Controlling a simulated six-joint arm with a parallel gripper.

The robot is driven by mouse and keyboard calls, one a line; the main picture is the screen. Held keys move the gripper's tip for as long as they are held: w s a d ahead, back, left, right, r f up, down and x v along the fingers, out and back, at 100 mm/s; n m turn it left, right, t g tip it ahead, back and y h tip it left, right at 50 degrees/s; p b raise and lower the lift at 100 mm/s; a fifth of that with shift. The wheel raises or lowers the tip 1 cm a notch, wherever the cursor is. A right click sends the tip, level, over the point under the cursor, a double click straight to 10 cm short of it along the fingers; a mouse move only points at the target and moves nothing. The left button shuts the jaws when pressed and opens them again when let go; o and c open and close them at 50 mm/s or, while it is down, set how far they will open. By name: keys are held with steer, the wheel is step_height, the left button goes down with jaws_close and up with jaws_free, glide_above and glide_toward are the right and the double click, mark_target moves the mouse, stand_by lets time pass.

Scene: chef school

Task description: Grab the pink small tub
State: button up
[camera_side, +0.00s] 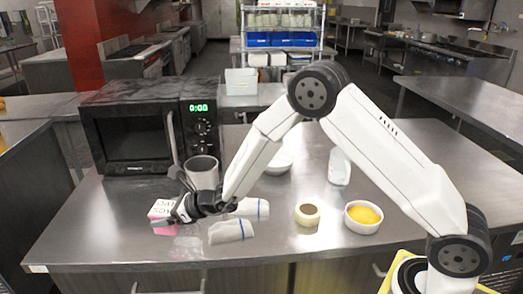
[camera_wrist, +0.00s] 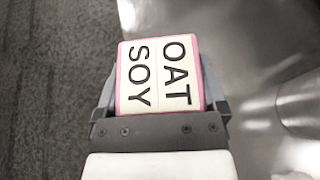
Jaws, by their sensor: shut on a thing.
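The pink small tub (camera_side: 162,214) has a white top with the words OAT and SOY. In the side view it is at the left end of my gripper (camera_side: 180,211), close to the counter's front left part. In the wrist view the tub (camera_wrist: 160,78) fills the space between the two fingers of my gripper (camera_wrist: 160,95), with a finger against each side. My gripper is shut on it. I cannot tell whether the tub still touches the counter.
A black microwave (camera_side: 125,130) stands behind. A grey cylindrical container (camera_side: 202,172) is just behind my gripper. Rolled white cloths (camera_side: 231,231), a small round jar (camera_side: 307,215) and a bowl of yellow food (camera_side: 363,216) lie to the right. The steel counter (camera_side: 110,237) is clear at front left.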

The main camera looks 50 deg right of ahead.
steer(key=s+d+r, duration=0.2)
steer(key=s+r, duration=0.4)
steer(key=s, duration=0.4)
steer(key=shift+s+d, duration=0.2)
steer(key=shift+s, duration=0.05)
stand_by(0.4)
